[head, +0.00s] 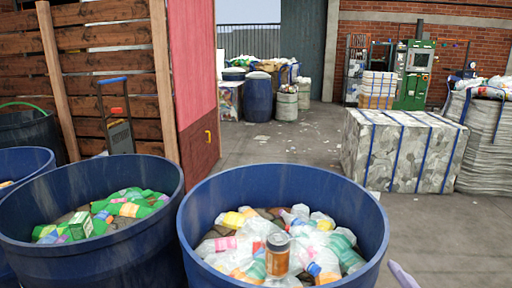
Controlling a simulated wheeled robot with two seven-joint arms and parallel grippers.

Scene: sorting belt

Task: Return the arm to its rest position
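A pale lavender sliver (403,275) shows at the bottom edge, just right of the nearest blue bin; it looks like a tip of my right gripper. Too little of it shows to tell whether that gripper is open or shut. My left gripper is out of view.
A second blue bin (25,252) with green items is at left, beside a partly visible third bin (30,160). A strapped bale (403,150) stands at right. Blue barrels (258,97) stand farther back. The floor (440,240) right of the nearest bin looks clear.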

